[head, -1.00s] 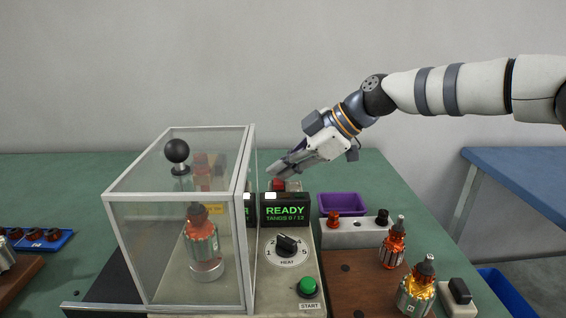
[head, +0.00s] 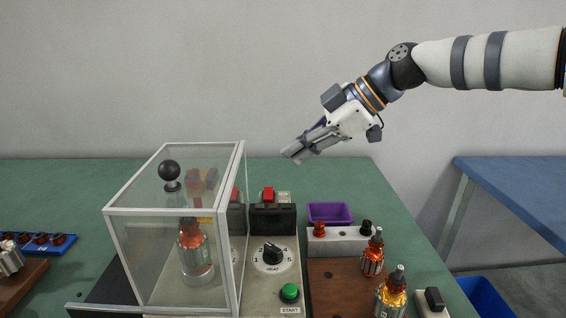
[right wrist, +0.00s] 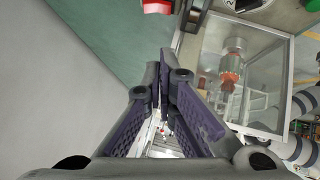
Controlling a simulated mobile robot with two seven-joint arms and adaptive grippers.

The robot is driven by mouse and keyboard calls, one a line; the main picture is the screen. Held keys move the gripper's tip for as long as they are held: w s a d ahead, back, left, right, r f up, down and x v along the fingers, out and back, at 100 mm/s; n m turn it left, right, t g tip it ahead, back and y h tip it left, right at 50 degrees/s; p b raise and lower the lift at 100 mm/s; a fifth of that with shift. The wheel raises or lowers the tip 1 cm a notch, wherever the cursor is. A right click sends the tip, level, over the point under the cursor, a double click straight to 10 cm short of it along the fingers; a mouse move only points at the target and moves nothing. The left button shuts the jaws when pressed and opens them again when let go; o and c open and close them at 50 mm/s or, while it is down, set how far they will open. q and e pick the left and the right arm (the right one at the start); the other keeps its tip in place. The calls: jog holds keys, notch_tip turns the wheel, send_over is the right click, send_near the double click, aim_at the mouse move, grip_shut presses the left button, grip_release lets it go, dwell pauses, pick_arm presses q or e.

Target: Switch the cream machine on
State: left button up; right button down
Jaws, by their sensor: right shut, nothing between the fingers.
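The cream machine (head: 262,285) stands on the green bench, with a clear guard box (head: 175,225) over its left part and an armature (head: 195,250) inside the box. Its display (head: 273,218) is dark. A red rocker switch (head: 268,194) sits behind the display; a red part, likely the same switch, shows at the top edge of the right wrist view (right wrist: 157,6). A heat dial (head: 272,253) and a green start button (head: 289,291) are on the front panel. My right gripper (head: 290,157) is shut and empty, in the air above and behind the switch. My left gripper is not in view.
Right of the machine are a purple bin (head: 330,213), a grey rack (head: 340,240) and a brown board (head: 335,280) near upright armatures (head: 373,257). A blue tray (head: 48,243) lies at the left. The bench behind the machine is clear.

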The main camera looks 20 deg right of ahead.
aim_at(272, 193)
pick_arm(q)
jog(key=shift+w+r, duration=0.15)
pick_arm(e)
jog(key=v, duration=0.2)
jog(key=shift+s+d+r, duration=0.1)
jog(key=shift+s+d, duration=0.1)
jog(key=shift+d, duration=0.1)
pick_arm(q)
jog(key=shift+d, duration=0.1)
